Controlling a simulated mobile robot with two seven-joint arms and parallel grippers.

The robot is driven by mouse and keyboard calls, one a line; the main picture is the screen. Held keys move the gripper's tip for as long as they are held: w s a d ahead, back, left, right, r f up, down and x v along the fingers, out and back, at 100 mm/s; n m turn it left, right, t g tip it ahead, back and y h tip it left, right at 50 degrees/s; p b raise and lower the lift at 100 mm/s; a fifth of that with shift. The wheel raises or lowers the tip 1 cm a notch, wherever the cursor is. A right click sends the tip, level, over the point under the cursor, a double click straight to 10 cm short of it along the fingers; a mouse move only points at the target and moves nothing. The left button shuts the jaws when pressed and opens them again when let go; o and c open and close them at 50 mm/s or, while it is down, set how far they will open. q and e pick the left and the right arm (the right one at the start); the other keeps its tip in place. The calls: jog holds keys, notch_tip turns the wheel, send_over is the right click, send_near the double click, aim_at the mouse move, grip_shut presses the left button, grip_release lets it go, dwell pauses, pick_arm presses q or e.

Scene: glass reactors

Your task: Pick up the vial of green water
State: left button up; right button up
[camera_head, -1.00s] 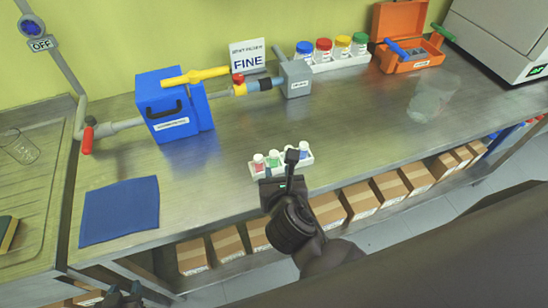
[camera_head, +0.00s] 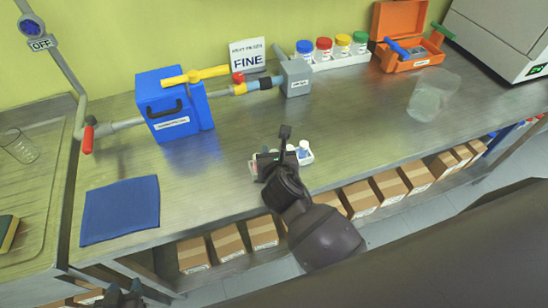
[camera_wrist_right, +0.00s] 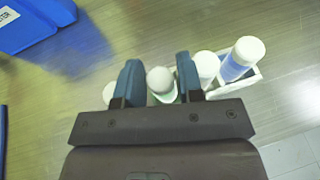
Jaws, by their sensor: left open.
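The vial of green water (camera_wrist_right: 163,97) has a white cap and stands in the white rack; only its cap and a little pale green show in the right wrist view. My right gripper (camera_wrist_right: 158,75) is open, its two blue-grey fingers on either side of this vial, close to it. In the head view my right gripper (camera_head: 270,160) covers most of the rack (camera_head: 307,158). Vials stand on both sides, including a blue one (camera_wrist_right: 241,58) at the right end. My left gripper (camera_head: 125,294) is open and empty at the bottom left edge.
A blue box (camera_head: 174,107) with a yellow handle and pipe stands behind left. A blue cloth (camera_head: 120,210) lies at front left. Colour-capped jars (camera_head: 323,50), an orange toolbox (camera_head: 410,55) and a clear beaker (camera_head: 430,98) stand further back. The bench right of the rack is clear.

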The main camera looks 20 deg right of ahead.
jog(key=c, duration=0.5)
jog(key=shift+c, duration=0.2)
jog(key=shift+r, duration=0.15)
